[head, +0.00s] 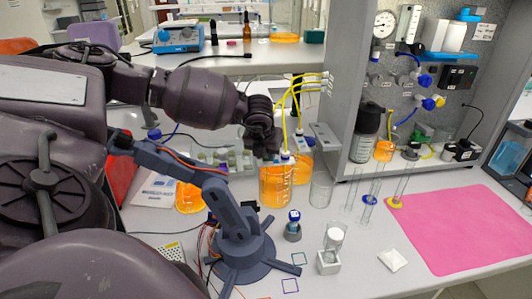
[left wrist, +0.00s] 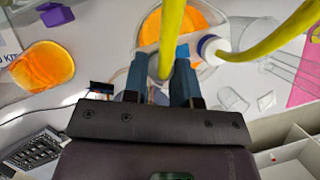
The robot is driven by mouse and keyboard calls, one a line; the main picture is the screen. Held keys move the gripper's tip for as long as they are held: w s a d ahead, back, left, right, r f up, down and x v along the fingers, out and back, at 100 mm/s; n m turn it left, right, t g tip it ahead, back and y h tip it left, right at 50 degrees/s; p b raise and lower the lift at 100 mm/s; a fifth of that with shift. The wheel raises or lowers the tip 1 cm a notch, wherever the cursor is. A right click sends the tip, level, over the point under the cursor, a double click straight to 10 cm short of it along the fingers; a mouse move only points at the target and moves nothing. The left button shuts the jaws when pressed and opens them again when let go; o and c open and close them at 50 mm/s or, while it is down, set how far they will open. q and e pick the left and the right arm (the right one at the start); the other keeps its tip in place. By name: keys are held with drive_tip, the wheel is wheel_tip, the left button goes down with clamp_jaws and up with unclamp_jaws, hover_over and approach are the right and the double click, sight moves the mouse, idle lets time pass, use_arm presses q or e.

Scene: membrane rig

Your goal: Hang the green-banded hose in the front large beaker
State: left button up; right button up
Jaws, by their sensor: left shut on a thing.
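My left gripper (head: 270,155) is above the front large beaker (head: 276,190), which holds orange liquid. In the left wrist view, my left gripper (left wrist: 160,72) is shut on a yellow hose (left wrist: 170,32) that runs down between its fingers. I cannot make out a green band on it. The beaker's orange contents (left wrist: 150,28) show behind the hose. The hose's lower end is hidden by the gripper, so I cannot tell if it is inside the beaker. A second yellow hose (left wrist: 275,35) runs to a white-and-blue fitting near the beaker. My right gripper is in neither view.
Another orange-filled beaker (head: 303,168) stands just behind, and an orange flask (head: 188,197) stands to the left. An empty glass beaker (head: 321,190) is close on the right. A small blue robot arm (head: 240,232) stands in front. The pink mat (head: 465,228) is clear.

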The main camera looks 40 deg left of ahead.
use_arm(q)
drive_tip(key=shift+f+b, duration=0.2)
drive_tip(key=shift+b, duration=0.1)
idle(0.4)
drive_tip(key=o, duration=1)
drive_tip(key=shift+o, duration=0.2)
drive_tip(key=shift+r, duration=0.1)
drive_tip(key=b+v, duration=0.1)
drive_tip(key=v, duration=0.9)
drive_tip(key=shift+r, duration=0.35)
drive_tip(key=shift+s, duration=0.1)
drive_tip(key=shift+d, duration=0.1)
